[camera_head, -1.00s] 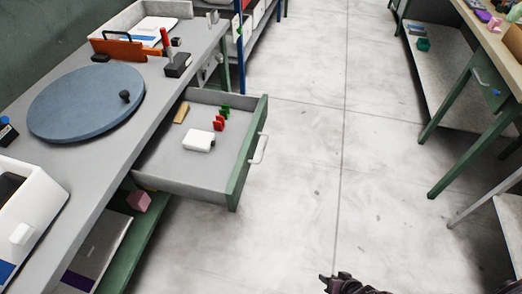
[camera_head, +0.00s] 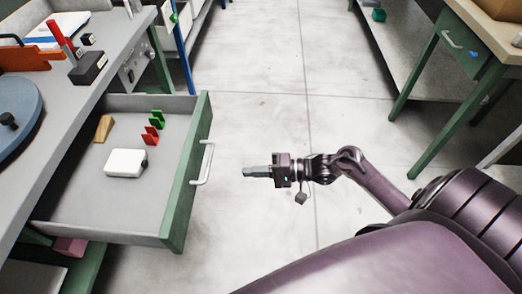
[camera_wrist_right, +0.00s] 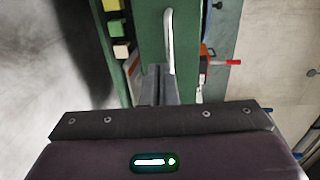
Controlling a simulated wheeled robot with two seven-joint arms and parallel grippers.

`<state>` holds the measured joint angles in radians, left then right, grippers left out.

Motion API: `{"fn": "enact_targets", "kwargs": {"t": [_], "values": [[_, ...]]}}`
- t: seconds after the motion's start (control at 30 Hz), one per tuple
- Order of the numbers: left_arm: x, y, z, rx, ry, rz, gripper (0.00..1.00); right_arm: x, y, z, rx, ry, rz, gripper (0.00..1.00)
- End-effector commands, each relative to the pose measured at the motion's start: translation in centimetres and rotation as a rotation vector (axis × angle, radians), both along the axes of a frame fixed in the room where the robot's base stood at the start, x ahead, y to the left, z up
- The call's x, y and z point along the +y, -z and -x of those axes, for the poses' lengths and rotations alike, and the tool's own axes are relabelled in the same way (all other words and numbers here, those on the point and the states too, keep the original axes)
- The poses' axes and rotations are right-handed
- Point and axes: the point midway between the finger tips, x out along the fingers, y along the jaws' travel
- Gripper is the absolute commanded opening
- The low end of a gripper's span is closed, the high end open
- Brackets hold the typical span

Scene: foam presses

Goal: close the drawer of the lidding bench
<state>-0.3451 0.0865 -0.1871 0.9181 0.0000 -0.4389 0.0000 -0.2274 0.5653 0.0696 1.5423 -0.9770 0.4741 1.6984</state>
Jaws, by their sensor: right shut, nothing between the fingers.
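The lidding bench's drawer (camera_head: 75,195) stands pulled out on the left of the head view, with a green front (camera_head: 184,185) and a pale bar handle (camera_head: 203,163). Inside lie a white box (camera_head: 125,163), a wooden wedge (camera_head: 104,128), a red clip (camera_head: 150,136) and a green clip (camera_head: 157,119). My right gripper (camera_head: 246,171) is shut and empty, to the right of the handle and apart from it. In the right wrist view the handle (camera_wrist_right: 169,40) and green front show ahead of the shut fingers (camera_wrist_right: 160,93). My left gripper is not in view.
The bench top (camera_head: 60,105) holds a blue turntable (camera_head: 18,105), a dark block (camera_head: 88,68) and an orange-red holder (camera_head: 28,58). Another green-legged table (camera_head: 452,45) stands at the right. The pale floor (camera_head: 255,100) between them is clear.

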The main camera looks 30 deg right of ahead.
Motion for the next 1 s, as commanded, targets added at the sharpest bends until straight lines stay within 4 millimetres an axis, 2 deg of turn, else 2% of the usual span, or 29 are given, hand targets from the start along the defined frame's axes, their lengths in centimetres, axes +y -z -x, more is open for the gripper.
{"fn": "enact_targets", "kwargs": {"t": [0.2,0.4,0.6,1.0], "values": [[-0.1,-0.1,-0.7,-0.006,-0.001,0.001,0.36,3.9,0.6,-2.7,-0.002,0.001,-0.001,0.00],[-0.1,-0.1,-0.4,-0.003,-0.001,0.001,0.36,6.3,0.1,-4.2,-0.002,0.001,0.001,0.00],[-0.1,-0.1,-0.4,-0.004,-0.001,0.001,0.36,7.1,-0.1,-4.7,-0.001,0.003,0.002,0.00],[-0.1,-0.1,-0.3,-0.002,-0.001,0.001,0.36,7.2,-0.1,-4.8,-0.001,0.002,0.003,0.00]]}}
